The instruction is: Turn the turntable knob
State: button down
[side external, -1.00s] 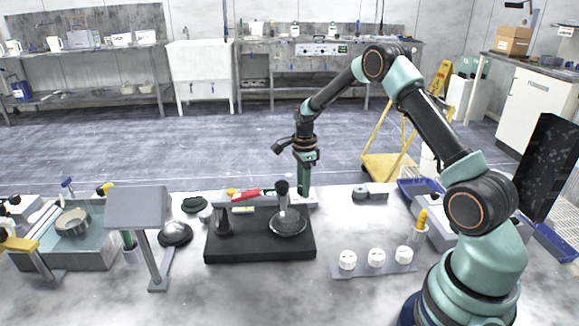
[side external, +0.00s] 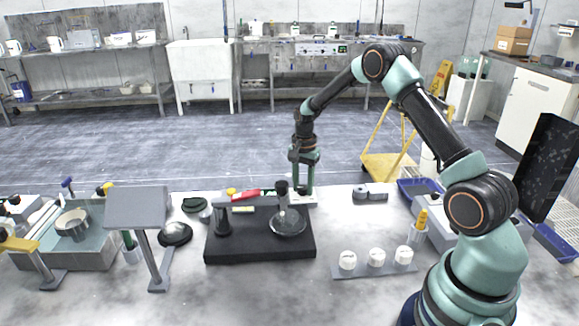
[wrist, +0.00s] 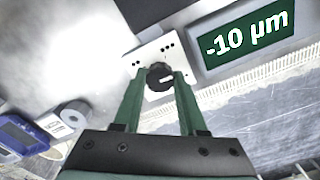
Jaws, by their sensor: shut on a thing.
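The knob (wrist: 159,76) is black and round with a pale mark. It sits on a white plate (wrist: 145,58) with small dark holes, beside a green display reading -10 µm (wrist: 246,32). In the wrist view my gripper (wrist: 159,78) has its two green fingers on either side of the knob, shut on it. A round glass-like dish (side external: 289,228) and a dark upright post stand on the base.
A red-and-yellow tool (side external: 246,194) lies just left of my gripper. A grey angled panel on a post (side external: 137,208) stands at left. A small grey block (side external: 370,193) lies to the right.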

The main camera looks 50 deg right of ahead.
jog(key=n, duration=0.7)
jog(key=shift+r, duration=0.1)
jog(key=n, duration=0.6)
jog(key=shift+n, duration=0.4)
jog(key=n, duration=1.3)
jog(key=shift+n, duration=0.3)
jog(key=shift+c, duration=2.3)
grip_release()
